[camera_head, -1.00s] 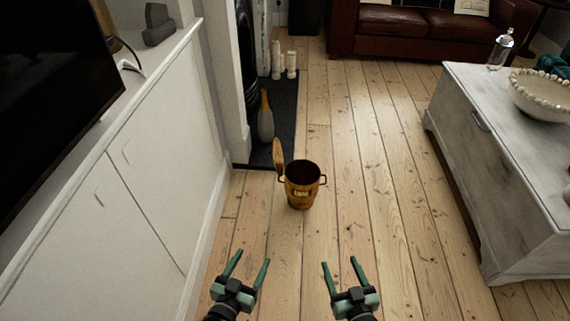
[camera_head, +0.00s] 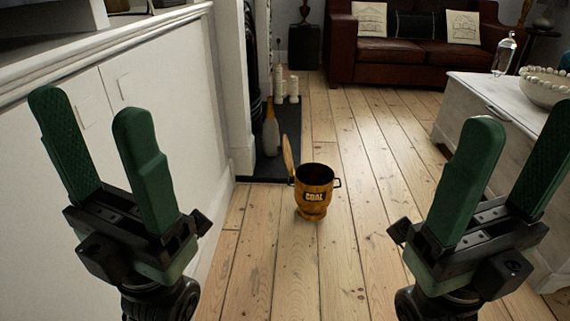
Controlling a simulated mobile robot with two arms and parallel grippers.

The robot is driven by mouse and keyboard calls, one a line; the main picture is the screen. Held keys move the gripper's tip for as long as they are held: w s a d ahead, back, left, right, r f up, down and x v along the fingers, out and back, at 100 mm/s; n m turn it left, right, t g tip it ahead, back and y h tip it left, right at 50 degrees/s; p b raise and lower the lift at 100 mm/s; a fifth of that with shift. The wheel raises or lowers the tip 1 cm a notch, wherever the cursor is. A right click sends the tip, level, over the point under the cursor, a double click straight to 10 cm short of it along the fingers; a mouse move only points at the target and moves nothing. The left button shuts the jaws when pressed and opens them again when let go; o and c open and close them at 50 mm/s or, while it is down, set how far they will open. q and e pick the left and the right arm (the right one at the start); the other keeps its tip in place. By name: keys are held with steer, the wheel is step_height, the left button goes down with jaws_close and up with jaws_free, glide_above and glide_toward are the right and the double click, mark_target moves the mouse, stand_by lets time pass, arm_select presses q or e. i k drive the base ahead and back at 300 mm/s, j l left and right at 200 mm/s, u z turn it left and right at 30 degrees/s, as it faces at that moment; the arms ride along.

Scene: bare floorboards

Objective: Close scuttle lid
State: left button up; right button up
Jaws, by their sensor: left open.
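The coal scuttle (camera_head: 315,196) is a brass-coloured bucket with a "COAL" label, upright on the floorboards in the middle of the view. Its lid (camera_head: 288,156) stands open, raised on edge at the left side of the rim, and the dark inside shows. My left gripper (camera_head: 92,108) is raised at the left, large and close to the camera, open and empty. My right gripper (camera_head: 518,140) is raised at the right, also open and empty. Both are well apart from the scuttle.
A white cabinet (camera_head: 150,110) runs along the left. A dark hearth (camera_head: 282,140) with a bottle (camera_head: 270,128) and candles lies behind the scuttle. A white chest (camera_head: 480,115) stands at the right, a red sofa (camera_head: 415,52) at the back. The floor around the scuttle is clear.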

mark_target(287, 152)
steer(key=i+j, duration=0.25)
steer(key=i, duration=0.15)
steer(key=i+l, duration=0.4)
steer(key=i, duration=0.15)
steer(key=i+l, duration=0.4)
steer(key=i+u, duration=0.05)
steer(key=i, duration=0.05)
